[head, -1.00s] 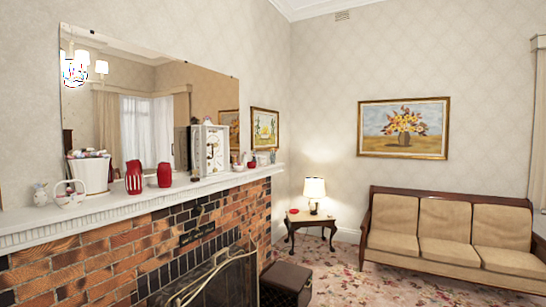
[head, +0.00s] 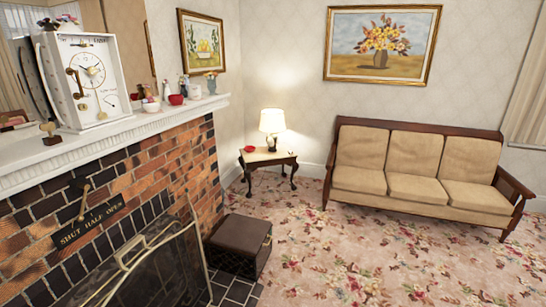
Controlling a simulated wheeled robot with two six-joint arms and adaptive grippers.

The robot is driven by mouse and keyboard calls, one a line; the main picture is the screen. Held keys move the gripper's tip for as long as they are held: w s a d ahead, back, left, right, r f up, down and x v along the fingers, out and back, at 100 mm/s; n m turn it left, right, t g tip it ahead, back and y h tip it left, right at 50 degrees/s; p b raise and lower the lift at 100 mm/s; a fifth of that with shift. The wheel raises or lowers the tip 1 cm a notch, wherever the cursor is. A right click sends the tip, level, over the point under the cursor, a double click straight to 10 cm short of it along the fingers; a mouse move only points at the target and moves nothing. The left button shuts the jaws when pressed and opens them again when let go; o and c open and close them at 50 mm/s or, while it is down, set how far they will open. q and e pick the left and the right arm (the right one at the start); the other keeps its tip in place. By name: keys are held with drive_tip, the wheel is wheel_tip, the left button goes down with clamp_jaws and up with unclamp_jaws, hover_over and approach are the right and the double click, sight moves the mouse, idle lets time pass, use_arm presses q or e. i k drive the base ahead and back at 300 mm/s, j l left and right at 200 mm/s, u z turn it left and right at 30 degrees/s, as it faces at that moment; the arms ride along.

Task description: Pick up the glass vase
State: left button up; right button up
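A small bluish vase-like object (head: 211,86) stands near the far end of the white mantel (head: 170,122). It is too small to tell whether it is glass. To its left on the mantel are a white cup (head: 195,92), a red cup (head: 176,99) and a small bowl of round things (head: 151,106). A slim figurine (head: 185,83) stands behind them. Neither of my grippers shows in the head view.
A white clock (head: 92,77) stands on the mantel at the left. Below are a fireplace screen (head: 150,255) and a dark brown box (head: 240,240). A side table (head: 268,158) with a lamp (head: 272,121) and a sofa (head: 420,170) stand farther back. The flowered carpet is clear.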

sight(212, 86)
drive_tip(key=i+l+u, duration=0.15)
drive_tip(key=i+u, duration=0.3)
drive_tip(key=i, duration=0.2)
drive_tip(key=i+l+u, duration=0.4)
drive_tip(key=i, duration=0.2)
drive_tip(key=i+l+u, duration=0.45)
drive_tip(key=i+l, duration=0.1)
drive_tip(key=l, duration=0.05)
